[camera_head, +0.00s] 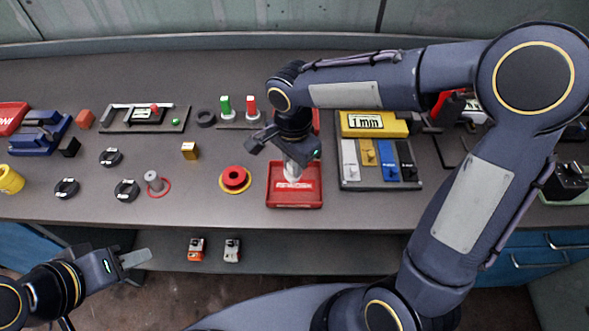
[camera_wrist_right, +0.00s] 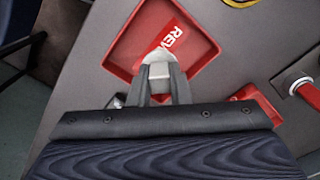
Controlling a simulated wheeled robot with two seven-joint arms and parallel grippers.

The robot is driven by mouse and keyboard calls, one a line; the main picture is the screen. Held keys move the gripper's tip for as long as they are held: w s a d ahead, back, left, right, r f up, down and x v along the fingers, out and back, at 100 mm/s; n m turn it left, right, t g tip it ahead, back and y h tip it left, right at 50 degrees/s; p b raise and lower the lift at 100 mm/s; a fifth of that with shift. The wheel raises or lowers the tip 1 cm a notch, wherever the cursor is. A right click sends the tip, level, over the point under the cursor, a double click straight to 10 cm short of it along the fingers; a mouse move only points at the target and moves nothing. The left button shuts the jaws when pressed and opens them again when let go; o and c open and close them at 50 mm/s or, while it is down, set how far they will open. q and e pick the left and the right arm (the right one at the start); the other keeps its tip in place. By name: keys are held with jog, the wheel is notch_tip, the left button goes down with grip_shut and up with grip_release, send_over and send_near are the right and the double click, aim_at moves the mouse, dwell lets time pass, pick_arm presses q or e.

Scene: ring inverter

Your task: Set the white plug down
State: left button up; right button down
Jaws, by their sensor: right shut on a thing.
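The white plug (camera_head: 292,171) is held in my right gripper (camera_head: 290,157), over the red tray (camera_head: 295,204) marked with white lettering, at the middle of the bench. In the right wrist view the plug (camera_wrist_right: 158,65) sits between the two fingertips, with the red tray (camera_wrist_right: 125,45) around and beyond it. I cannot tell whether the plug touches the tray floor. My left gripper (camera_head: 138,258) is low at the left, in front of the bench and away from the plug; its finger gap cannot be made out.
A red disc on a yellow ring (camera_head: 235,179) lies left of the tray. A rack with coloured blocks (camera_head: 380,183) and a yellow "1 mm" box (camera_head: 372,124) stands to the right. Green and red pegs (camera_head: 238,106) stand behind. Black rings lie further left.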

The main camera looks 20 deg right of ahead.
jog(key=shift+d+f, duration=0.15)
jog(key=shift+f, duration=1.6)
jog(key=shift+f+b, duration=0.25)
jog(key=shift+b, duration=0.1)
jog(key=c, duration=1.3)
grip_release()
jog(key=shift+r, duration=0.1)
jog(key=shift+c, duration=0.2)
